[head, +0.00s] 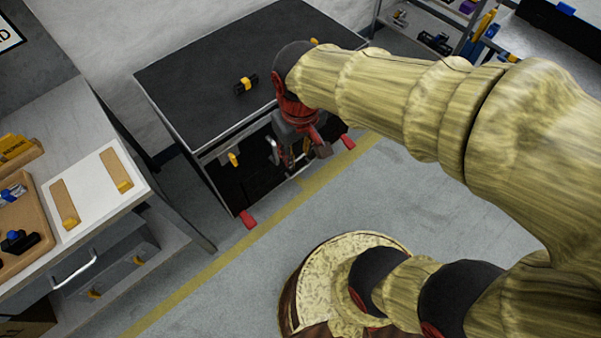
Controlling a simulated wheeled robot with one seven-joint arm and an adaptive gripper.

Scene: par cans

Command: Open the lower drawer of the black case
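The black case (190,75) stands against the wall, with a dark flat top and metal edges. Its front (228,185) is dark and partly hidden behind my gripper. My gripper (303,158), red and grey, points down close in front of the case front. A light curved piece, perhaps a handle (272,150), shows just left of it. I cannot tell whether the gripper touches it or how far the fingers are apart. The border between the upper and lower drawers is too dark to make out, and no drawer is clearly pulled out.
A black and yellow item (246,85) lies on the case top. A workbench (98,178) stands at left, shelving (430,25) at top right. The grey floor (225,290) with its yellow line is clear in front.

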